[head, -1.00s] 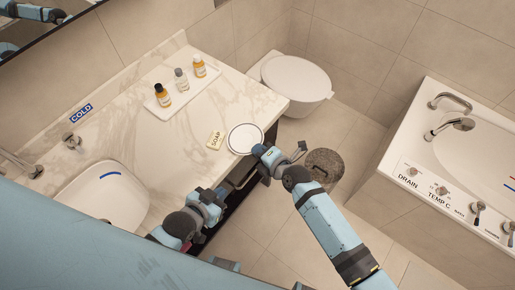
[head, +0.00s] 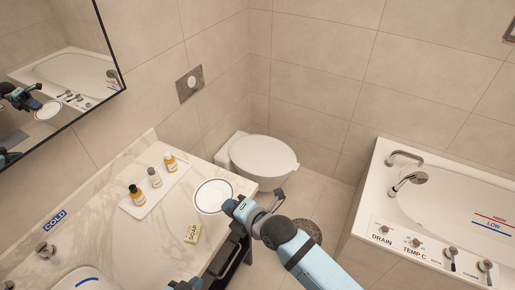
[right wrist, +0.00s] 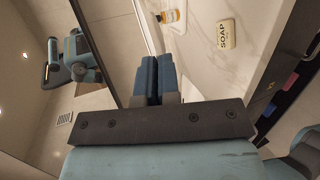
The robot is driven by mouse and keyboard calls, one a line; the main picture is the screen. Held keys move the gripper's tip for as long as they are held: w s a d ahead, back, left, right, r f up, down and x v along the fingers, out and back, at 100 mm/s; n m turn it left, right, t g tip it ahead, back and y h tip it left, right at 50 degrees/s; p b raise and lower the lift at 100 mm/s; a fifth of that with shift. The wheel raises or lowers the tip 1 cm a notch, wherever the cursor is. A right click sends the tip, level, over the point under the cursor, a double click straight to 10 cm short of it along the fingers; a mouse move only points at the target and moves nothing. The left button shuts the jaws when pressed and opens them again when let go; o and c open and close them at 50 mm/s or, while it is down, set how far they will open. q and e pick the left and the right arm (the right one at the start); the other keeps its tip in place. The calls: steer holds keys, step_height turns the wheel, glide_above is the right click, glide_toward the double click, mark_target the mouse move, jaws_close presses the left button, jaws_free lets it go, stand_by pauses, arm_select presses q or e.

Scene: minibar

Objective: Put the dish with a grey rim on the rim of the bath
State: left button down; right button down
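The white dish with a grey rim (head: 213,195) appears raised above the counter near its right end. My right gripper (head: 236,206) is at its edge and appears shut on it. In the right wrist view the fingers (right wrist: 157,82) are close together; the dish cannot be made out there. The mirror also shows a white dish at a gripper. The white bath (head: 374,188) stands at the right, with taps and labelled controls on its rim, well away from the dish. My left gripper (head: 185,285) is cut off at the bottom edge; its fingers cannot be made out.
A soap bar (head: 193,232) and a white tray (head: 133,208) with 3 small bottles are on the marble counter (head: 150,255). The toilet (head: 262,158) stands beyond the counter. A round grey-brown object (head: 306,231) is on the floor between counter and bath.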

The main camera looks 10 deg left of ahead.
steer(key=d+r+m+t+h, duration=0.2)
steer(key=d+r+m+h, duration=0.15)
steer(key=d, duration=0.85)
steer(key=d+r+m+t+h, duration=0.2)
steer(key=d+r+m+h, duration=0.15)
steer(key=d, duration=0.85)
steer(key=d+r+m+t+h, duration=0.2)
steer(key=d+m+h, duration=0.2)
steer(key=d, duration=0.8)
steer(key=shift+h, duration=0.3)
steer(key=f, duration=0.1)
steer(key=s+d+f, duration=0.1)
steer(key=f, duration=0.1)
steer(key=s+f, duration=0.1)
steer(key=f, duration=0.1)
steer(key=shift+d, duration=0.25)
